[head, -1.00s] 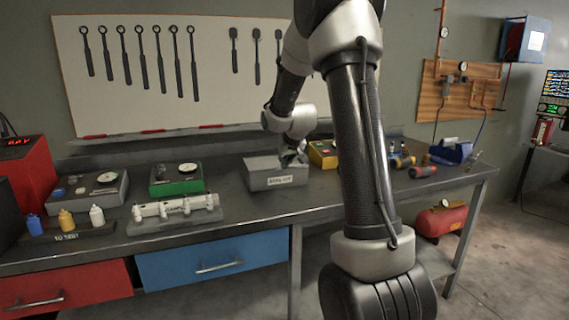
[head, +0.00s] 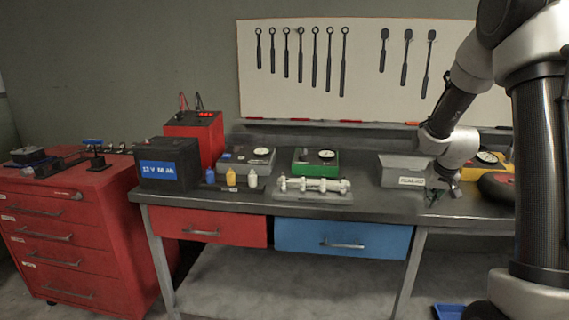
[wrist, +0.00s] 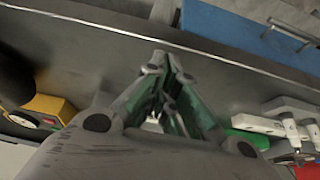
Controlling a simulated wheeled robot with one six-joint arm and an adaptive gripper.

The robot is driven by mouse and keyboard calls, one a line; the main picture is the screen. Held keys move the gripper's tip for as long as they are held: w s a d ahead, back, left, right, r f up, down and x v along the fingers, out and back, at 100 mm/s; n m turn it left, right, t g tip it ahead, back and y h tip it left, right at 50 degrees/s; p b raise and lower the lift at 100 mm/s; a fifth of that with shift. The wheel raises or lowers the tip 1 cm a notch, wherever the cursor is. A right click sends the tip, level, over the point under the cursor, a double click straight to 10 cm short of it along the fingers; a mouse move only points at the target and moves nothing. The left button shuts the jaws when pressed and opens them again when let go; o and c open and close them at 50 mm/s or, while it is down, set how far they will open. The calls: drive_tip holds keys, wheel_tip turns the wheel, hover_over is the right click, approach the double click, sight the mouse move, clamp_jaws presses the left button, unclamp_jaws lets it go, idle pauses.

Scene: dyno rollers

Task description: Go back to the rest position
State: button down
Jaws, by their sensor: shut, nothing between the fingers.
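My gripper (head: 440,192) is at the right front of the grey labelled box (head: 402,171) in the head view, above the workbench (head: 385,208). In the wrist view my gripper (wrist: 165,62) has its green-sided fingers drawn together, with nothing held between the tips. The fingers point towards the bench's front edge. My arm fills the right side of the head view, bent, and hides part of the bench there.
The blue drawer (head: 340,238) and red drawer (head: 210,228) are shut. A silver rail (head: 312,187), a green gauge box (head: 316,160) and a black battery (head: 168,164) stand on the bench. A red tool cabinet (head: 70,235) is left. A yellow gauge box (head: 496,164) stands beyond my arm.

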drive_tip(key=s+a+r+n, duration=0.1)
drive_tip(key=s+a+r, duration=0.3)
drive_tip(key=s, duration=0.7)
drive_tip(key=s+a+r, duration=0.4)
drive_tip(key=s+r, duration=0.2)
drive_tip(key=s, duration=0.5)
drive_tip(key=s+a+r+n+y, duration=0.1)
drive_tip(key=s+a+r, duration=0.4)
drive_tip(key=s, duration=0.7)
drive_tip(key=shift+r+n+g, duration=0.15)
drive_tip(key=shift+n+g, duration=0.15)
drive_tip(key=shift+g, duration=0.1)
